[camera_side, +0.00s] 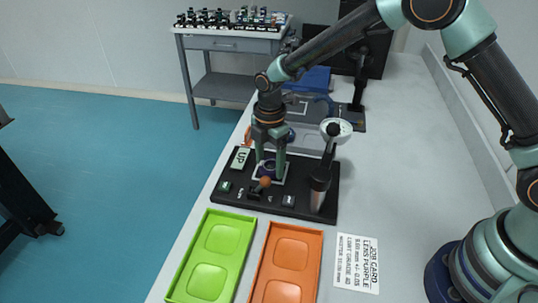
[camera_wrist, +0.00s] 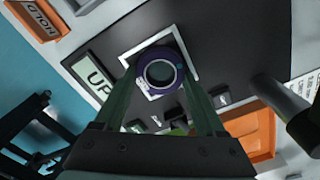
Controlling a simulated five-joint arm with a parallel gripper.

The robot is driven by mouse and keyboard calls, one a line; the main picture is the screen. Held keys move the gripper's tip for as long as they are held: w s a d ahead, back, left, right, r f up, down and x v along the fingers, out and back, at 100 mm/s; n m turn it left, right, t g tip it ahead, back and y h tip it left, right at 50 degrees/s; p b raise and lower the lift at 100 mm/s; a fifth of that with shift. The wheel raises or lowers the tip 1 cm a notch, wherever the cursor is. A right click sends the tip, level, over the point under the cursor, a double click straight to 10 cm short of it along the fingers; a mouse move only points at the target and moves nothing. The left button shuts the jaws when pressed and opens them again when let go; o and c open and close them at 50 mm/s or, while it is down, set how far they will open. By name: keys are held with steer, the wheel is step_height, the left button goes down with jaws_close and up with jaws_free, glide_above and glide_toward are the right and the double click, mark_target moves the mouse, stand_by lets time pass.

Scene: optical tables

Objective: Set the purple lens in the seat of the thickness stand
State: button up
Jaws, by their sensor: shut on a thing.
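The purple lens (camera_wrist: 160,74) is a round purple ring with a clear grey centre, held between the two fingers of my gripper (camera_wrist: 158,82) in the wrist view. In the side view the lens (camera_side: 269,166) shows small between the fingertips of my gripper (camera_side: 269,172), low over the black thickness stand (camera_side: 312,168). A white square outline (camera_wrist: 130,56) on the stand surrounds the lens in the wrist view. The lens hides the seat, and I cannot tell whether it touches it.
The stand carries an "UP" sign (camera_side: 240,158), small marked buttons, a brown-knobbed lever (camera_side: 264,182) and a dark post (camera_side: 319,190). Green (camera_side: 212,255) and orange (camera_side: 287,265) trays lie in front. A job card (camera_side: 357,263) lies right.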

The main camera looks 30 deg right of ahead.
mark_target(270, 165)
steer(key=o, duration=1.4)
steer(key=shift+f, duration=0.1)
steer(key=shift+c, duration=0.2)
step_height(270, 165, up, 12)
steer(key=s+d+r+m+t, duration=0.2)
steer(key=s+d+r+m, duration=0.4)
steer(key=d+r+m, duration=0.3)
steer(key=s+d+m+t, duration=0.1)
steer(key=s+d+m, duration=0.2)
steer(key=s+m, duration=0.2)
steer(key=s+d+r+m+t, duration=0.1)
steer(key=s+d+m+t, duration=0.1)
steer(key=s+d+m, duration=0.2)
steer(key=shift+s+r+m+t, duration=0.25)
steer(key=shift+s+m+t, duration=0.05)
steer(key=shift+s+m, duration=0.85)
